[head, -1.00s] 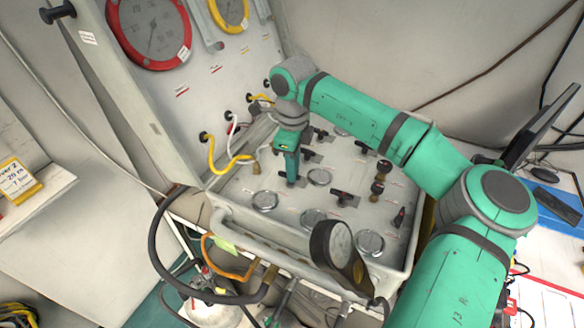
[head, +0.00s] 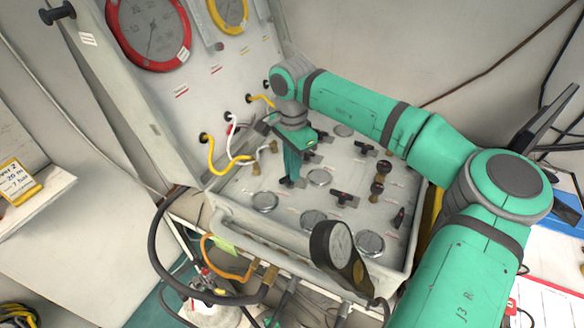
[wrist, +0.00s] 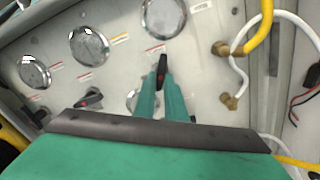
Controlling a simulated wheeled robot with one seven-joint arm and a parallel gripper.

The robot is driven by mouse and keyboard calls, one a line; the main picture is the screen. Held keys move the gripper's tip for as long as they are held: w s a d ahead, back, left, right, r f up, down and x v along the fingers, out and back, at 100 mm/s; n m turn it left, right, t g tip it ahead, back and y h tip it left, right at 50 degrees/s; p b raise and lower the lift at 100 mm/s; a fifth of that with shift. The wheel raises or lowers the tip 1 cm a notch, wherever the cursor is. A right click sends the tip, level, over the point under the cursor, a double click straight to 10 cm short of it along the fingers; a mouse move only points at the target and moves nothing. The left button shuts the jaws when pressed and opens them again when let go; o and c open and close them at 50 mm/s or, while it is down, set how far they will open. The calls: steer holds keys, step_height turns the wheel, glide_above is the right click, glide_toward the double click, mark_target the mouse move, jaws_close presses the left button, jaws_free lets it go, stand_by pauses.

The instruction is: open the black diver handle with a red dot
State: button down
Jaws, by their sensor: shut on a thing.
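The black diver handle (wrist: 162,59) shows in the wrist view between and just beyond my fingertips, with a small red mark near its base. My gripper (wrist: 162,80) is shut on this handle, one green finger on each side. In the head view my gripper (head: 291,176) points down at the panel top, and only a small dark end of the handle (head: 285,183) shows at the fingertips. The fingers hide most of it.
Round gauges (head: 265,201) and another black handle (head: 344,199) sit close by on the panel. Brass fittings with yellow and white hoses (head: 218,160) stand to the left. A gauge on a stalk (head: 340,250) rises at the front edge.

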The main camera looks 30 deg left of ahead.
steer(key=n, duration=0.4)
steer(key=shift+a+n, duration=0.15)
steer(key=shift+n, duration=0.25)
stand_by(0.4)
steer(key=c, duration=1.8)
jaws_free()
steer(key=shift+r, duration=0.1)
steer(key=shift+r, duration=0.35)
steer(key=shift+w+r, duration=0.2)
steer(key=shift+r, duration=4.75)
